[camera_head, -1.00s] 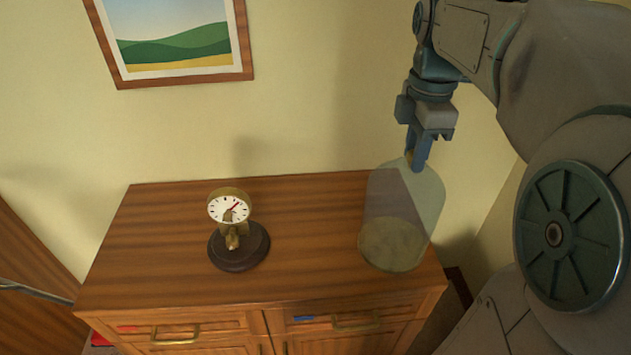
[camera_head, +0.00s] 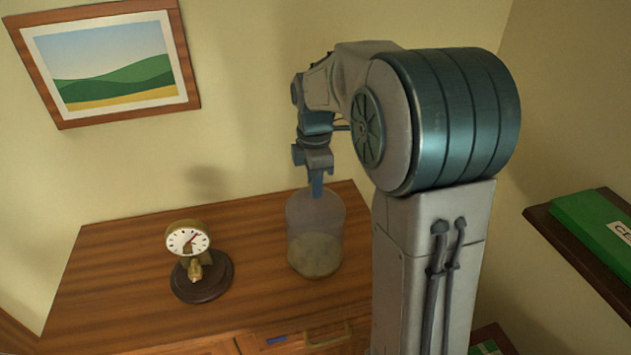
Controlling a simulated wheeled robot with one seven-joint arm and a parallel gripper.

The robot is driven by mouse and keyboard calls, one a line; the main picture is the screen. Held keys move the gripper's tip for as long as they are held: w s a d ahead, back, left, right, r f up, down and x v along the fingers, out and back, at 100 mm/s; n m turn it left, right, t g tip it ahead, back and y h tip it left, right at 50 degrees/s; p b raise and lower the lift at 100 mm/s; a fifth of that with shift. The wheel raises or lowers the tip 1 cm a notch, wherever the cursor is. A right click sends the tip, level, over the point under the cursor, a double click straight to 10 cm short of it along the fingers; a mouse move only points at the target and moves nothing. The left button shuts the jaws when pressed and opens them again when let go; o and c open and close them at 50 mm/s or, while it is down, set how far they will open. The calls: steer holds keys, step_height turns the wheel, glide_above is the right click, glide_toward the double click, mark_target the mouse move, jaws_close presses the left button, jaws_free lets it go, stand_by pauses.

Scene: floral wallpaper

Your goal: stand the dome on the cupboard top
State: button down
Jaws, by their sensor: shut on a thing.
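The clear glass dome (camera_head: 316,222) is at the right part of the cupboard top (camera_head: 120,285), upright, with its round lower rim over the wood. I cannot tell whether the rim touches the wood or hangs just above it. My gripper (camera_head: 316,190) is above the dome, pointing down, and shut on the top of it. The grip itself is small and partly hidden by the fingers. A brass clock (camera_head: 188,241) on a round dark base (camera_head: 203,277) stands to the left of the dome, uncovered and apart from it.
The wall with a framed landscape picture (camera_head: 110,70) rises behind the cupboard. A shelf (camera_head: 560,235) with a green box (camera_head: 595,225) is at the right. My arm hides the cupboard's right end. Bare wood lies around the clock and between clock and dome.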

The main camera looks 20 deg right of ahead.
steer(key=shift+f, duration=0.2)
steer(key=shift+f, duration=0.2)
steer(key=c, duration=1.2)
jaws_free()
step_height(320, 180, up, 11)
steer(key=s+f+m+t, duration=0.1)
steer(key=s+f+m, duration=0.2)
steer(key=s+m, duration=0.3)
steer(key=s+f+m+t, duration=0.1)
steer(key=s+f+m, duration=0.2)
steer(key=s+m, duration=0.3)
steer(key=s+f+m+t, duration=0.1)
steer(key=s+f+m, duration=0.2)
steer(key=s+m, duration=0.3)
steer(key=shift+s+a+f, duration=0.1)
steer(key=shift+s+f, duration=0.05)
steer(key=shift+s, duration=0.7)
steer(key=shift+s+a+f, duration=0.1)
steer(key=shift+s, duration=0.75)
